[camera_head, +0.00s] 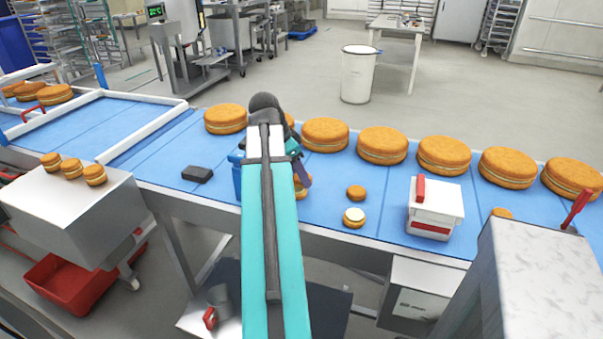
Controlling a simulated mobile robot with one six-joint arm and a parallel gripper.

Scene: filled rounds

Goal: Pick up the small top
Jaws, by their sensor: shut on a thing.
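My gripper (301,172) is over the blue belt, mostly hidden behind my teal arm. It is shut on a small orange-brown round, the small top (304,187), of which only a part shows at the right of the arm. Right of it on the belt lies another small orange-brown round (356,192). In front of that lies a small round with pale cream filling on top (354,215), uncovered. How the jaws sit on the held piece is hidden.
Large filled rounds (382,145) stand in a row along the belt's far side. A white box with a red handle (435,212) and a dark block (197,174) sit on the blue belt (335,232). Several small filled rounds (72,168) stand on a metal box at left.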

